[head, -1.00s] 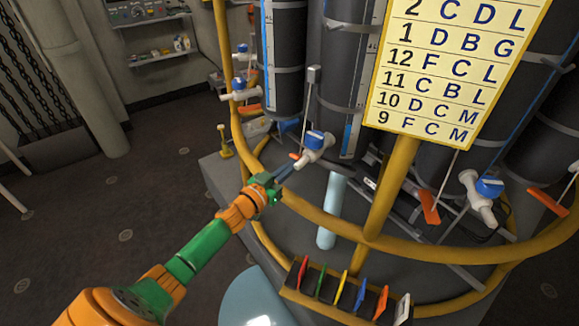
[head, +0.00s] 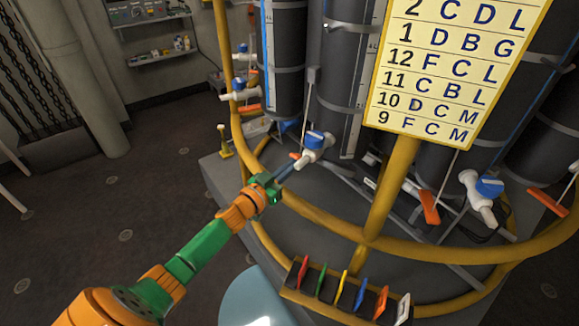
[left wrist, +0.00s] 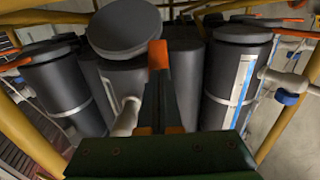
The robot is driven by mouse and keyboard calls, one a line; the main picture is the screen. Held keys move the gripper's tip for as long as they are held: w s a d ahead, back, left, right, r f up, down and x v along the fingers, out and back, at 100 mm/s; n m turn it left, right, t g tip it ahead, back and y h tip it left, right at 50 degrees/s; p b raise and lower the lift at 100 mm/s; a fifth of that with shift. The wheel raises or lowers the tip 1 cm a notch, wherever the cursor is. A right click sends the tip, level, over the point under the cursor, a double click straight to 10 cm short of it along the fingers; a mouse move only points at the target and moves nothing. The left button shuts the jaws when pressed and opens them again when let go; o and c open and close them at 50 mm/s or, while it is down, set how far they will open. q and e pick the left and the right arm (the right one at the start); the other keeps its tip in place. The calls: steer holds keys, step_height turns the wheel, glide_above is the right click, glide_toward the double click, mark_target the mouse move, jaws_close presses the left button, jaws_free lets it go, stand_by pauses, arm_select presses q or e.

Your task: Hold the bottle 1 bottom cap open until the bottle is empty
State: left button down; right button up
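The dark grey bottle (head: 340,80) at the centre of the head view carries a white level strip, with a white valve with a blue knob (head: 315,141) at its foot. No stream shows below the valve. My right gripper is out of view.
A yellow rail (head: 330,220) curves around the bottles, with a yellow code sign (head: 450,70) in front. Another valve (head: 480,190) and hanging orange cap (head: 430,207) are on the right. A rack of coloured tags (head: 340,290) is at the front.

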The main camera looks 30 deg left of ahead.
arm_select(q)
steer(key=shift+r, duration=0.15)
steer(key=shift+f+b, duration=0.8)
steer(key=shift+f, duration=0.1)
steer(key=shift+w+d+f+b, duration=0.1)
steer(key=shift+d+f+b, duration=0.1)
steer(key=shift+f+b, duration=0.55)
steer(key=shift+d, duration=0.15)
steer(key=shift+s+f+p, duration=0.1)
steer(key=shift+s+p, duration=0.3)
steer(key=shift+p, duration=0.1)
steer(key=s+a+p, duration=0.1)
steer(key=s+p, duration=0.3)
steer(key=s, duration=0.5)
steer(key=shift+s+a+f, duration=0.15)
steer(key=shift+s+a, duration=0.15)
